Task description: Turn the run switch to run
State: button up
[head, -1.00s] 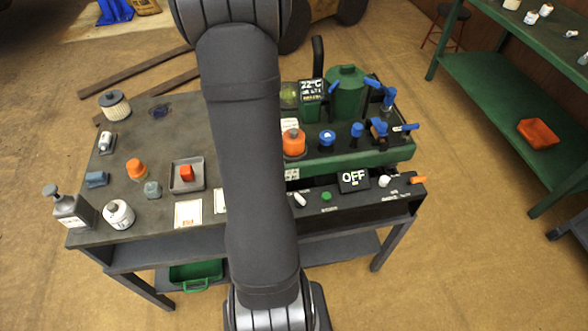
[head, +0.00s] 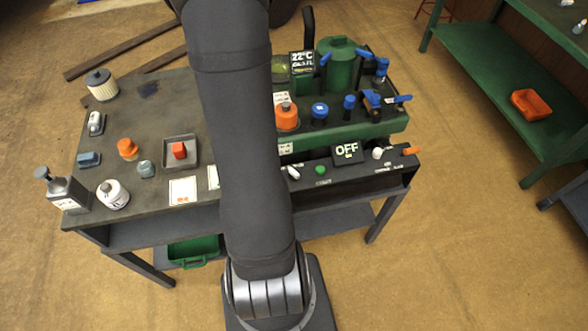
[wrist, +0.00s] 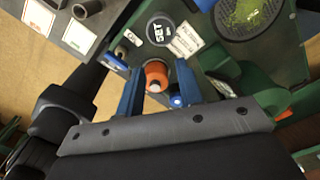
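The front control strip of the bench shows in the head view, with a white lever (head: 293,172), a green button (head: 320,170), a white knob (head: 378,153) and an orange lever (head: 411,150). I cannot read their small labels, so I cannot tell which is the run switch. A display (head: 347,151) above the strip reads OFF. In the wrist view my gripper (wrist: 159,72) is open, its two blue fingers apart, with an orange cap (wrist: 157,74) showing between them. I cannot tell if they touch it. My arm hides the gripper in the head view.
A green machine (head: 338,65) with blue-handled valves (head: 348,103) and a 22°C display (head: 302,62) stands at the bench's right. A grey tray (head: 166,163), bottles and small parts lie at left. A green shelf (head: 480,80) stands far right.

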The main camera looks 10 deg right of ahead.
jog(key=s+d+f+n, duration=0.2)
jog(key=s+n, duration=0.3)
jog(key=n, duration=0.2)
jog(key=s+d+f+n, duration=0.25)
jog(key=s+n, duration=0.25)
jog(key=n, duration=1.8)
send_near(294, 171)
notch_tip(294, 171, down, 8)
jog(key=shift+f, duration=0.25)
jog(key=shift+c, duration=0.2)
grip_shut()
